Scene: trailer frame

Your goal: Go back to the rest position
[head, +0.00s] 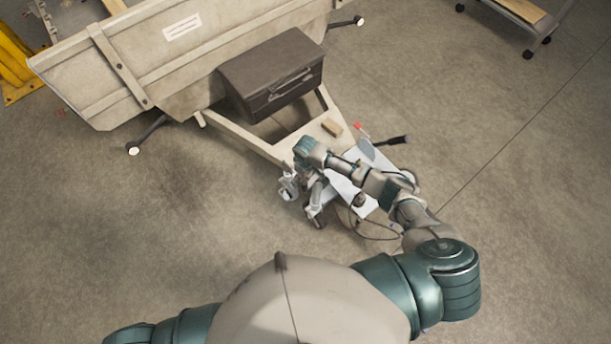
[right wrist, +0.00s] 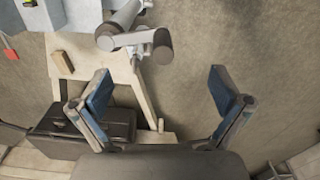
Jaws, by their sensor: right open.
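My right arm reaches out over the front of the trailer's pale drawbar (head: 245,138). My left gripper is out of view; only part of my left upper arm shows at the bottom left.
A dark toolbox (head: 272,75) sits on the drawbar by the trailer body (head: 180,45). A small wooden block (head: 332,127) and a pale blue-white surface (head: 350,190) are close to my right arm. Yellow metalwork (head: 14,62) stands at far left.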

